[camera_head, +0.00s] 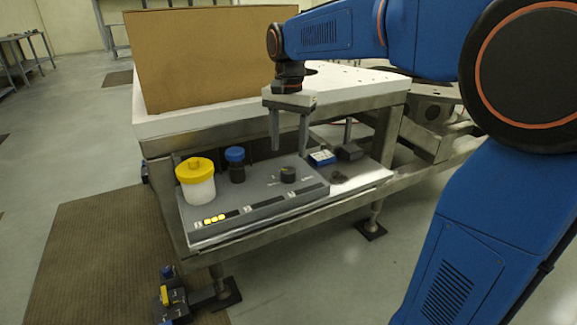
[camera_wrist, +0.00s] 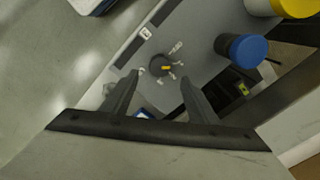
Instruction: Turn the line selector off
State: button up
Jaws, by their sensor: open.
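The line selector is a small dark round knob (camera_head: 288,174) on the grey panel plate (camera_head: 255,190), right of the blue-capped bottle. In the wrist view the knob (camera_wrist: 161,66) has an orange-yellow pointer mark and small white labels around it, too small to read. My gripper (camera_head: 289,151) is open and points down above the knob, apart from it. In the wrist view my gripper's fingers (camera_wrist: 158,76) stand to either side below the knob, with nothing between them.
A yellow-lidded white jar (camera_head: 196,182) and a blue-capped bottle (camera_head: 236,165) stand on the plate's left. A blue-and-white box (camera_head: 322,158) and dark block (camera_head: 349,151) lie right. A large brown box (camera_head: 205,60) stands behind.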

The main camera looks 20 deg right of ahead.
aim_at(288, 170)
notch_tip(288, 170, down, 7)
jog(key=shift+f, duration=0.2)
dwell(0.3)
jog(key=c, duration=1)
